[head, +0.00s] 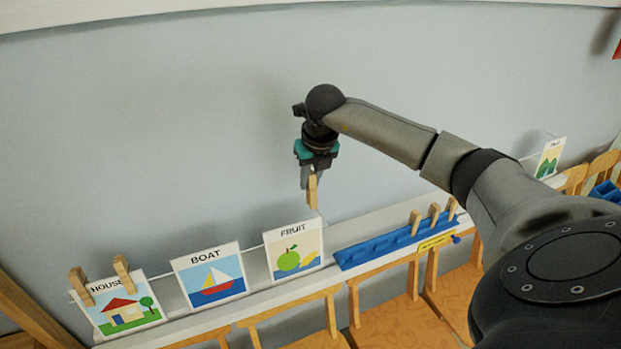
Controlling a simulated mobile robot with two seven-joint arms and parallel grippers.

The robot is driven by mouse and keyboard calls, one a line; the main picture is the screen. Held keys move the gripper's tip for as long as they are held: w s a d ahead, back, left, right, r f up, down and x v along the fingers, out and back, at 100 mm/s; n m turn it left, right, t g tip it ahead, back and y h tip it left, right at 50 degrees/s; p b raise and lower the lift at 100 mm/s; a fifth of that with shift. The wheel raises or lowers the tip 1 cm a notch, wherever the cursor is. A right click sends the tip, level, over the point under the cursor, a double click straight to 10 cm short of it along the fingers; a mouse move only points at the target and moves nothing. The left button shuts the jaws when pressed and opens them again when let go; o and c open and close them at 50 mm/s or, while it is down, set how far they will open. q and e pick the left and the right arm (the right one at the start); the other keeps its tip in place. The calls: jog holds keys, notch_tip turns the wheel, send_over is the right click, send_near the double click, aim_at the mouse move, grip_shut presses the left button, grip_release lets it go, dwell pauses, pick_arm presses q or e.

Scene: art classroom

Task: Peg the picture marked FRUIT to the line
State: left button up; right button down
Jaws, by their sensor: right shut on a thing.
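The FRUIT picture (293,250), a white card with a green apple and a yellow shape, hangs upright at the line (259,246), to the right of the BOAT picture (209,276). No peg shows on the FRUIT card. My right gripper (312,180) is shut on a wooden peg (313,193), which points down just above the top right corner of the FRUIT card. I cannot tell whether the peg touches the card. My left gripper is not in view.
The HOUSE picture (124,312) at left has two wooden pegs (121,271) on its top edge. A blue rack (375,248) on the white ledge holds several upright pegs (434,212). Chairs (384,308) stand below the ledge. Another picture (550,157) stands far right.

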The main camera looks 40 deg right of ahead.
jog(key=shift+b+x, duration=1.25)
jog(key=shift+x, duration=0.5)
jog(key=shift+s+a+f+b, duration=0.1)
jog(key=shift+s+f+b, duration=0.05)
jog(key=shift+f+b, duration=0.65)
jog(key=shift+s+a+f+b, duration=0.15)
jog(key=shift+f+b, duration=0.4)
jog(key=shift+f, duration=0.55)
jog(key=shift+s+f+b, duration=0.2)
jog(key=shift+f+b, duration=0.45)
jog(key=shift+f, duration=0.35)
jog(key=c, duration=0.7)
grip_release()
jog(key=shift+o, duration=1.3)
